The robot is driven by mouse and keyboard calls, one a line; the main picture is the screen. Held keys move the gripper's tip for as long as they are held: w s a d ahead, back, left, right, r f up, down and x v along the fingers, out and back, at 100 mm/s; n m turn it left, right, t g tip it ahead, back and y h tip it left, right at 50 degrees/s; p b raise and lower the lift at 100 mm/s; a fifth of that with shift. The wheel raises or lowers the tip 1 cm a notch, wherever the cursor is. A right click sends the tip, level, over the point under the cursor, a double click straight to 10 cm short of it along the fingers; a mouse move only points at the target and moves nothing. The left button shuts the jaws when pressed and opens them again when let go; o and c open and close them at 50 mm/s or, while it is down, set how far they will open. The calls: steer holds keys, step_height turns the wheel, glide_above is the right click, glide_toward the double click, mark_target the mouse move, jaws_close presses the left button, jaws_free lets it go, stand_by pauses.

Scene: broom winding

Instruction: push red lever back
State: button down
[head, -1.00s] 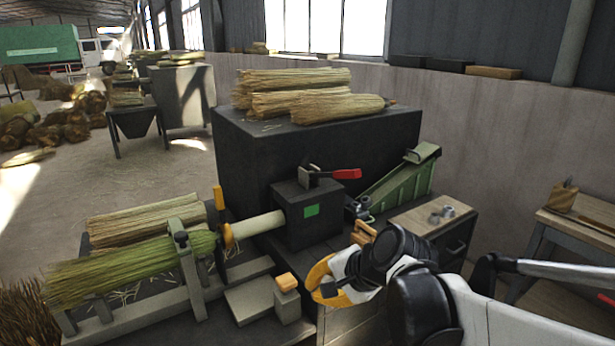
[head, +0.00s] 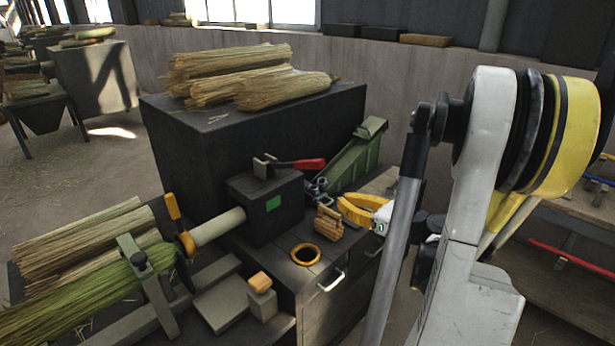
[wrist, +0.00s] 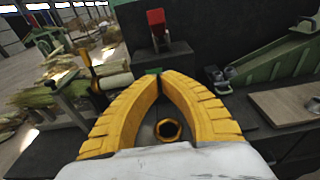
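The red lever (head: 308,164) is mounted on top of a dark box (head: 258,212) with a green square on its front. In the head view its handle points right. In the wrist view its red end (wrist: 156,18) shows top centre, beyond my fingertips. My gripper (head: 341,203) has yellow ribbed fingers and hangs above the cabinet, right of the box, apart from the lever. In the wrist view my gripper (wrist: 160,73) has its curved fingertips together, with nothing held between them. The fingertips overlap the lower edge of the green square there.
A green sloped machine part (head: 357,158) stands right of the box. A large dark block (head: 170,140) behind carries broom bundles. A yellow-handled clamp (head: 173,207) is at left.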

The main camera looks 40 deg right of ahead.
steer(key=w+r+b, duration=0.2)
steer(key=w+b, duration=0.1)
steer(key=w, duration=0.8)
steer(key=shift+w+a, duration=0.2)
steer(key=shift+a, duration=0.25)
steer(key=shift+r, duration=0.2)
